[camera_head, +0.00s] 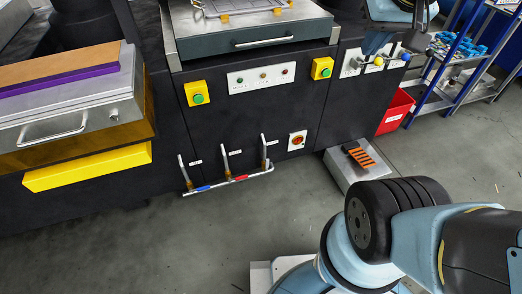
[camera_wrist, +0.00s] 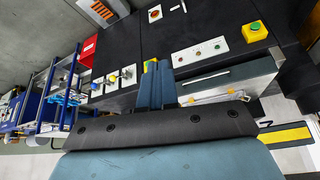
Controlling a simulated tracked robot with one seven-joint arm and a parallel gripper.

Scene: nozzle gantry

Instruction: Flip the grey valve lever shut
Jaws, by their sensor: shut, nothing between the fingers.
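Three small valve levers sit on white plates at the right of the black machine front: a grey one (camera_head: 353,63), a yellow one (camera_head: 378,61) and a blue one (camera_head: 405,57). They are small, and I cannot clearly read how the grey lever is turned. My gripper (camera_head: 374,45) is shut and empty, in front of the machine just above these plates in the head view. In the wrist view the plates show left of my gripper (camera_wrist: 151,78), with the grey lever (camera_wrist: 128,72) nearest the fingers. I see no clear contact.
A red bin (camera_head: 396,110) and a blue shelf rack (camera_head: 459,62) stand to the right. A grey box with an orange-striped item (camera_head: 358,156) lies on the floor below. Yellow button boxes (camera_head: 196,93) and a low pipe with upright posts (camera_head: 226,181) are to the left.

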